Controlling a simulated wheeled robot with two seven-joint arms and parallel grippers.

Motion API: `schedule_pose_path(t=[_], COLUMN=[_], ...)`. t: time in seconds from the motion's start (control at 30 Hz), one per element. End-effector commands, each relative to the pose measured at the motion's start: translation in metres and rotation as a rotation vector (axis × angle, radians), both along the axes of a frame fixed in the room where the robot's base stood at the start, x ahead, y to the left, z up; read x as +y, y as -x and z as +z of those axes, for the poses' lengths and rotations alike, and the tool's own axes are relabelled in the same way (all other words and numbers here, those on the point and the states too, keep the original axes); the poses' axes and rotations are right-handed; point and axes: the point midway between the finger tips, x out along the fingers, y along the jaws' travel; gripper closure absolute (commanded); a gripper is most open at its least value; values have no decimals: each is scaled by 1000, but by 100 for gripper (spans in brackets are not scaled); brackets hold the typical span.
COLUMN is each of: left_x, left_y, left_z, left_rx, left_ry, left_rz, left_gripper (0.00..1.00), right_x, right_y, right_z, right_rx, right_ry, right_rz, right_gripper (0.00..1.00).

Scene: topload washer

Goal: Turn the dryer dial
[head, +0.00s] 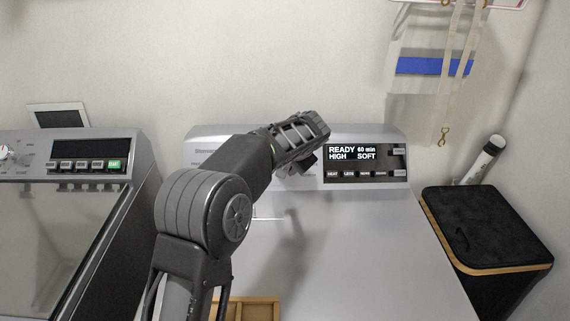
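The silver dryer (350,250) stands in the middle, with a raised control panel at its back. Its display (357,153) reads READY, 60 min, HIGH, SOFT, with a row of small buttons below. My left gripper (308,140) is at this panel, just left of the display. Its arm reaches in from the lower left and covers part of the panel. I cannot make out the dryer dial; the gripper and forearm hide the area where they overlap the panel. The fingertips do not show clearly, so I cannot tell whether they are open or touch anything. My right gripper is not in view.
A second machine with a glass lid (45,240) stands at left, with a white dial (4,152) and buttons. A black bin (487,228) with a wooden rim stands at right. Straps (452,70) hang on the wall. A wooden box (250,307) shows at the bottom edge.

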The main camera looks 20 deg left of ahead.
Motion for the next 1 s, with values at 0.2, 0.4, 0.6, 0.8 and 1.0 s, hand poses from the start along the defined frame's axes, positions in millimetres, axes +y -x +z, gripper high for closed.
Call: schedule_pose_path(t=[0.2, 0.4, 0.6, 0.8, 1.0], left_x=[-1, -1, -1, -1, -1], left_y=[0, 0, 0, 0, 0], left_z=[-1, -1, -1, -1, -1], left_rx=[26, 32, 32, 31, 31], left_ry=[-52, -65, -64, -64, -64], left_rz=[-47, -57, -57, -56, -56], left_gripper=[92, 92, 92, 42, 32], right_x=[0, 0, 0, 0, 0], right_y=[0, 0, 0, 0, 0], right_z=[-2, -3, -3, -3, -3], right_rx=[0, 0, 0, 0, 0], right_ry=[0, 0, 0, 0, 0], right_rz=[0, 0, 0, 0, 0], right_gripper=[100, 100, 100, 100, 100])
